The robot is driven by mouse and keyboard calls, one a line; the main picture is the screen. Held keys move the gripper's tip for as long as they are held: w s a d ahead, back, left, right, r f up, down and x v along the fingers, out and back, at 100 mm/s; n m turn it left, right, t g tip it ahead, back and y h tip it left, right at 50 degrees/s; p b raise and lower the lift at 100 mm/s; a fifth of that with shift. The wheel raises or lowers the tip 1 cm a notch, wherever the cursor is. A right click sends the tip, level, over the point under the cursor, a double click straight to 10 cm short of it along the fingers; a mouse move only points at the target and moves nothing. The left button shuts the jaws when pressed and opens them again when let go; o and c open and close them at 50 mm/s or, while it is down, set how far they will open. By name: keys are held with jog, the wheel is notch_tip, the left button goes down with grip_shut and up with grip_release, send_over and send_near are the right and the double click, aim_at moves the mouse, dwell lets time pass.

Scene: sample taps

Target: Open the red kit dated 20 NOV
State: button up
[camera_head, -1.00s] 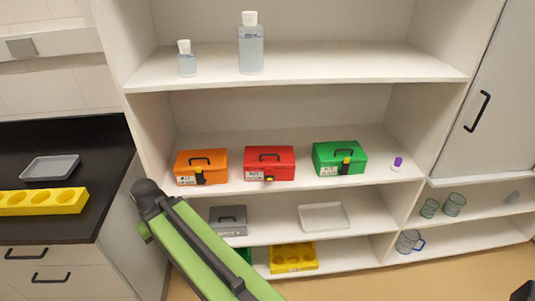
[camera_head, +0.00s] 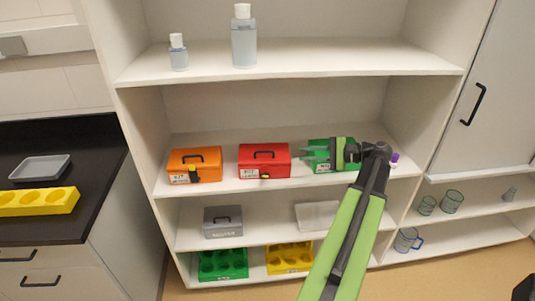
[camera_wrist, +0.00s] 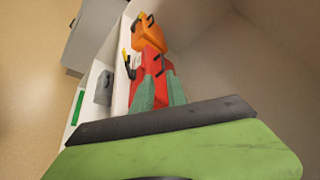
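The red kit (camera_head: 264,161) stands closed on the middle shelf, between the orange kit (camera_head: 195,165) and the green kit (camera_head: 321,167). It has a dark top handle, a yellow-and-dark front latch and a white label too small to read. My gripper (camera_head: 304,154) is in front of the green kit, partly hiding it, with its fingers pointing left at the red kit. In the wrist view the red kit (camera_wrist: 150,62) lies just beyond my fingertips (camera_wrist: 160,78), the orange kit (camera_wrist: 150,32) behind it. The fingers are apart with nothing gripped between them.
The shelf board above carries two bottles (camera_head: 244,42). Below are a grey kit (camera_head: 223,222), a white tray (camera_head: 316,215) and green (camera_head: 222,264) and yellow (camera_head: 289,257) racks. A purple-topped item (camera_head: 394,158) is right of my gripper.

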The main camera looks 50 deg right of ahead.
aim_at(264, 152)
jog(key=b+x, duration=0.1)
jog(key=x, duration=0.4)
jog(key=b+x, duration=0.1)
jog(key=x, duration=0.4)
jog(key=b+x, duration=0.1)
jog(key=x, duration=0.5)
jog(key=shift+w+d+b, duration=0.25)
jog(key=shift+d+b, duration=0.1)
jog(key=shift+d, duration=0.05)
grip_shut()
dwell(0.6)
